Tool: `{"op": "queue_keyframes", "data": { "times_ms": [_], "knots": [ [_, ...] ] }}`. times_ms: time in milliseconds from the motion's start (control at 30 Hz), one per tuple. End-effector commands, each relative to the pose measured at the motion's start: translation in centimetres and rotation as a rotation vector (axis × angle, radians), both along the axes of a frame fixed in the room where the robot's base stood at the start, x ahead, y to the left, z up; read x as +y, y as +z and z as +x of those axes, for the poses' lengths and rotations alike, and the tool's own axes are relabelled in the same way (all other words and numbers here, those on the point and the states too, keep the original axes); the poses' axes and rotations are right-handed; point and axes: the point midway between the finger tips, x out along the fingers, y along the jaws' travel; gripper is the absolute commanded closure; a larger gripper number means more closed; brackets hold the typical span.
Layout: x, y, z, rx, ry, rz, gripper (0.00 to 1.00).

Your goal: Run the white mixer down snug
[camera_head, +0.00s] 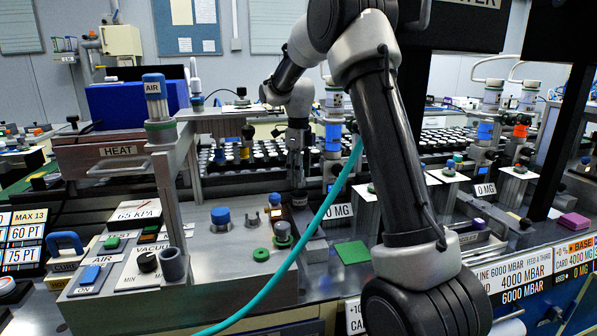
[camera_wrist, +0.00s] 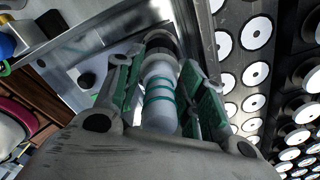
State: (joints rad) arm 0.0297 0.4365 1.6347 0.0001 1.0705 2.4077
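In the wrist view, a white cylinder with teal bands (camera_wrist: 160,95), which looks like the white mixer, lies lengthwise between my gripper's two green-padded fingers (camera_wrist: 164,75). Its far end meets a dark round collar (camera_wrist: 160,42). The pads are close along both sides of it. I cannot tell whether they press on it or stand slightly apart. In the head view, my gripper (camera_head: 297,170) points down over the bench, left of a white dispenser with a blue band (camera_head: 333,130). The mixer cannot be made out there.
Racks of white-ringed speaker parts (camera_wrist: 250,75) lie to the right in the wrist view. A grey bench (camera_head: 225,255) with blue-capped and green-capped fittings is below left of my gripper. A green square (camera_head: 352,252) lies at the front. A teal hose (camera_head: 315,225) crosses the foreground.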

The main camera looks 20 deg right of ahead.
Motion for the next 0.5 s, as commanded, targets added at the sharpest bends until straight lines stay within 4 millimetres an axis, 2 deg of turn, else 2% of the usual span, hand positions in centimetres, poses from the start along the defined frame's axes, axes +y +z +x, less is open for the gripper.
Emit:
{"op": "queue_keyframes", "data": {
  "times_ms": [200, 233, 367, 500],
  "knots": [
    [0.01, 0.0, -0.01, 0.0, 0.041, 0.0, 0.61],
    [0.01, 0.0, -0.01, 0.0, 0.041, 0.0, 0.62],
    [0.01, -0.01, -0.01, 0.0, 0.04, 0.0, 0.85],
    [0.01, -0.03, -0.01, 0.0, 0.039, 0.0, 0.86]
  ]
}}
